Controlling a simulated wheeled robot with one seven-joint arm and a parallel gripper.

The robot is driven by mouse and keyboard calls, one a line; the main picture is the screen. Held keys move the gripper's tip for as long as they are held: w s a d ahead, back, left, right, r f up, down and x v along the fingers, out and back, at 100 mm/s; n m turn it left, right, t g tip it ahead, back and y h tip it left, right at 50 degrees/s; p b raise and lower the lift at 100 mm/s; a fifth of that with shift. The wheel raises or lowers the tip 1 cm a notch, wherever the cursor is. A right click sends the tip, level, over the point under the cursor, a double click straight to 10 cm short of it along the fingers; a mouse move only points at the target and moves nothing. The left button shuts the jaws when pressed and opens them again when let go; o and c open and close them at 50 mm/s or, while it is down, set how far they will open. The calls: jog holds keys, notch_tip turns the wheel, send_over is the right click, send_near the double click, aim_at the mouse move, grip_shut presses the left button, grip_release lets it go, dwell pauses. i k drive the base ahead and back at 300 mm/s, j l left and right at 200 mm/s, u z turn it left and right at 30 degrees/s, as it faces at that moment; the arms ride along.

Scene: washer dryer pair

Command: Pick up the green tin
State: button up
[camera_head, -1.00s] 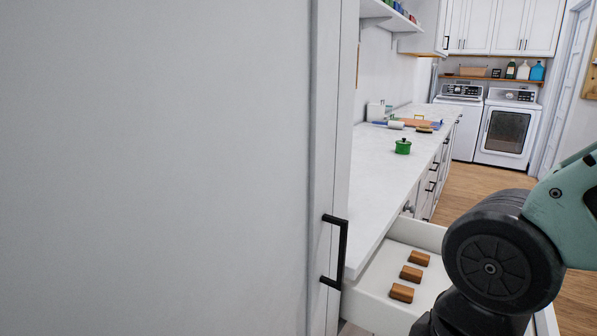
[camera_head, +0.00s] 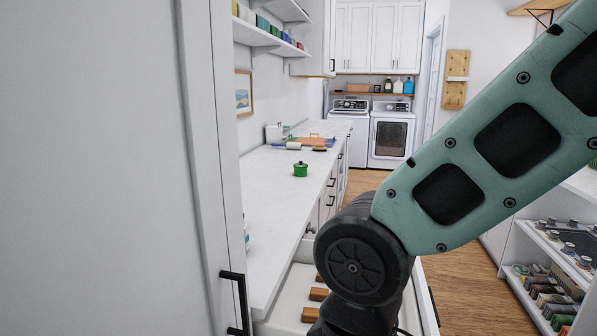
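The green tin (camera_head: 300,169) stands upright on the white countertop (camera_head: 275,220), near its right edge, with a small knob on its lid. It is small in this view and nothing covers it. My arm fills the right side of the view, with its dark round joint in front of the open drawer. My gripper is not in view, so I cannot see whether it is open or holds anything.
An open drawer (camera_head: 286,318) with brown wooden blocks (camera_head: 318,294) sticks out below the counter, partly hidden by my arm. A tall white cabinet (camera_head: 90,180) stands close on the left. A board and cloths lie farther back. Shelves with jars (camera_head: 560,290) stand at right.

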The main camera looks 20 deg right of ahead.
aim_at(298, 173)
jog(key=i+l+z, duration=0.2)
jog(key=l, duration=0.15)
jog(key=l+z, duration=0.25)
jog(key=i+l+z, duration=0.2)
jog(key=l, duration=0.2)
jog(key=i+l+z, duration=0.45)
jog(key=i+l, duration=0.15)
jog(key=i, duration=0.2)
jog(key=i+l+z, duration=0.25)
jog(key=i, duration=0.15)
jog(key=i+u, duration=0.45)
jog(key=i+l+u, duration=0.15)
jog(key=i+u, duration=0.3)
jog(key=i+l+u, duration=0.25)
jog(key=u, duration=0.2)
jog(key=i+l+u, duration=0.2)
jog(key=u, duration=0.2)
jog(key=i+l+u, duration=0.2)
jog(key=u, duration=0.2)
jog(key=i+l+u, duration=0.1)
jog(key=l+u, duration=0.3)
jog(key=i+l+u, duration=0.1)
jog(key=u, duration=0.3)
jog(key=l+u, duration=0.8)
jog(key=l, duration=0.25)
